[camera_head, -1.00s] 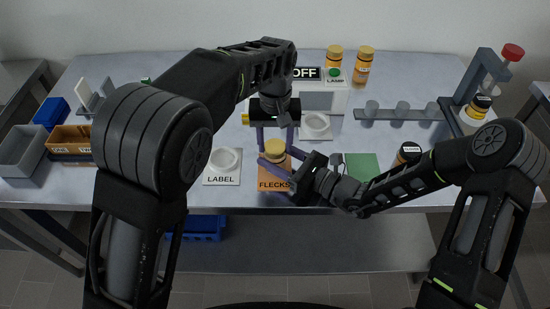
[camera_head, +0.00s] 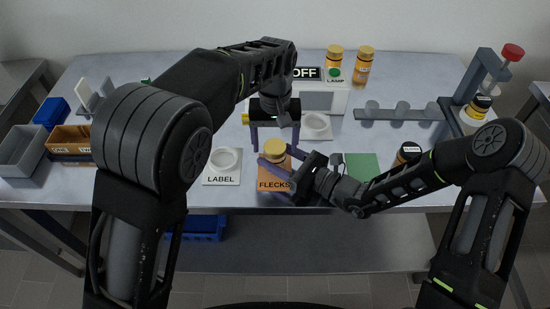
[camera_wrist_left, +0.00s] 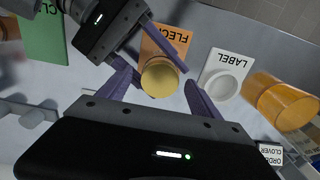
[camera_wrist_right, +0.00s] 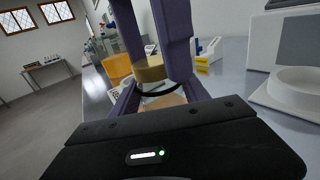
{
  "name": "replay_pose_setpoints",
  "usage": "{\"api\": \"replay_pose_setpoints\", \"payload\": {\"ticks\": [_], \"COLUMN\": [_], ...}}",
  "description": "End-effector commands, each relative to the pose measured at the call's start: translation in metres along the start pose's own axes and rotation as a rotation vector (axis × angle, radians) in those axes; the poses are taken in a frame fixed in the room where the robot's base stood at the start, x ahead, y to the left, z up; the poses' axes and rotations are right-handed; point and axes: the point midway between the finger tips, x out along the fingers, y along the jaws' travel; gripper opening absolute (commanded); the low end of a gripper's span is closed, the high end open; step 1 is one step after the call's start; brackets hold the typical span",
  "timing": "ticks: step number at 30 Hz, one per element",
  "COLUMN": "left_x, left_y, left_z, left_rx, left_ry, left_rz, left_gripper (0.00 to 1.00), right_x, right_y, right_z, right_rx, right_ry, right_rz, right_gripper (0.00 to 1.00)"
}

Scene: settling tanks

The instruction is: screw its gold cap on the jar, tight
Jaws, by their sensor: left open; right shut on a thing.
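The jar (camera_wrist_right: 165,101) stands over the orange FLECKS mat (camera_head: 270,184), with its gold cap (camera_head: 275,147) on top. The cap also shows in the left wrist view (camera_wrist_left: 160,79) and in the right wrist view (camera_wrist_right: 150,68). How tight it sits cannot be told. My right gripper (camera_head: 277,166) is shut on the jar's body, below the cap, coming from the right. My left gripper (camera_head: 275,148) points down from above with its fingers spread apart on either side of the cap, not touching it. Much of the jar's body is hidden by the right fingers.
A white LABEL holder (camera_head: 222,166) is left of the jar, and a green mat (camera_head: 362,167) is to the right. An orange jar (camera_wrist_left: 284,101) is close beyond the LABEL holder.

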Motion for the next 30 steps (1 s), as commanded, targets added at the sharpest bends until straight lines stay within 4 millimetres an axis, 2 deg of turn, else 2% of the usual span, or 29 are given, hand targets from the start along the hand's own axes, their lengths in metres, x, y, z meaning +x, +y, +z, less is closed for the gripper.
{"api": "replay_pose_setpoints", "payload": {"ticks": [8,18,21,30], "left_x": [-0.012,-0.063,-0.072,-0.075], "left_y": [0.001,0.000,0.000,0.000], "left_z": [-0.001,-0.001,-0.001,0.000], "left_rx": [0.000,0.000,0.000,0.000], "left_ry": [0.001,0.003,0.002,0.000], "left_rz": [0.002,0.002,0.001,0.000], "left_gripper": [0.74,0.74,0.74,0.74], "right_x": [0.000,0.000,0.000,0.000], "right_y": [0.000,0.000,0.000,0.000], "right_z": [0.000,0.000,0.000,0.000], "right_rx": [0.000,0.000,0.000,0.000], "right_ry": [0.000,0.000,0.000,0.000], "right_rz": [0.000,0.000,0.000,0.000], "right_gripper": [0.00,0.00,0.00,0.00]}}
